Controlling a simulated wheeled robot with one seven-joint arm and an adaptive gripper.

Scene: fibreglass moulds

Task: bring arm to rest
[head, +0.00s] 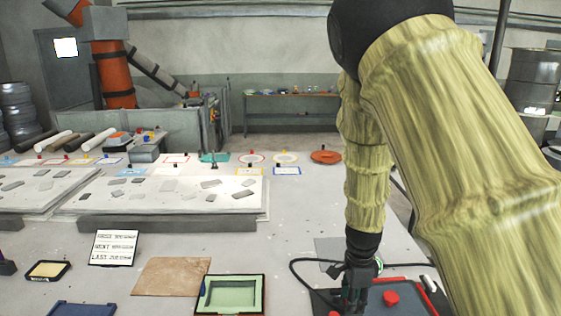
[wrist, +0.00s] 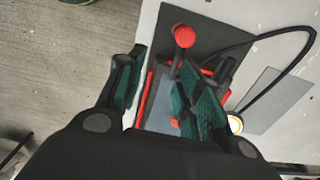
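My arm, in a yellowish padded sleeve, comes down on the right of the head view. My gripper (head: 355,290) points down at its end, low over a dark mat (head: 322,300) near the table's front right. In the wrist view the two green-padded fingers of my gripper (wrist: 165,78) stand apart, and I see nothing held between them. A red round knob (head: 391,297) is just right of the gripper; a red knob also shows beyond the fingers in the wrist view (wrist: 184,37). Whether the fingertips touch anything is hidden.
A black cable (head: 300,273) loops beside the gripper, near a grey plate (head: 328,249). Left are a green tray (head: 230,312), a brown sheet (head: 172,277) and a written card (head: 114,247). A raised white board (head: 180,194) with small plates stands behind. The table edge and floor (wrist: 50,85) lie close by.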

